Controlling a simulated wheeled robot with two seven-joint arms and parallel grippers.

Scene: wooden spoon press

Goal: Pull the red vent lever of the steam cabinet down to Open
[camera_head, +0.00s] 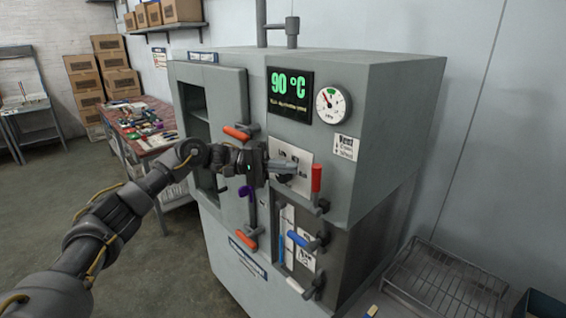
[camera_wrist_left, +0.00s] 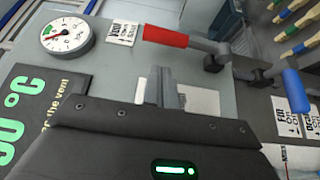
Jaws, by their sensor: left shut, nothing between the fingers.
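The red vent lever (camera_head: 316,178) points straight up on the right front edge of the grey steam cabinet (camera_head: 398,120). Its grey pivot sits at the lower end of the red grip. In the left wrist view the red grip (camera_wrist_left: 165,37) lies beyond my fingertips, with a gap between them. My left gripper (camera_head: 291,169) is shut and empty, just left of the red lever in front of a white label plate. It also shows in the left wrist view (camera_wrist_left: 160,76). The vent sign (camera_head: 345,147) is on the cabinet, right of the lever. My right gripper is not in view.
A blue lever (camera_head: 298,239) sits below the red one. Orange handles (camera_head: 237,133) are on the cabinet's left door. A display (camera_head: 290,95) reads 90 °C beside a round gauge (camera_head: 331,105). A wire rack (camera_head: 445,285) stands at lower right.

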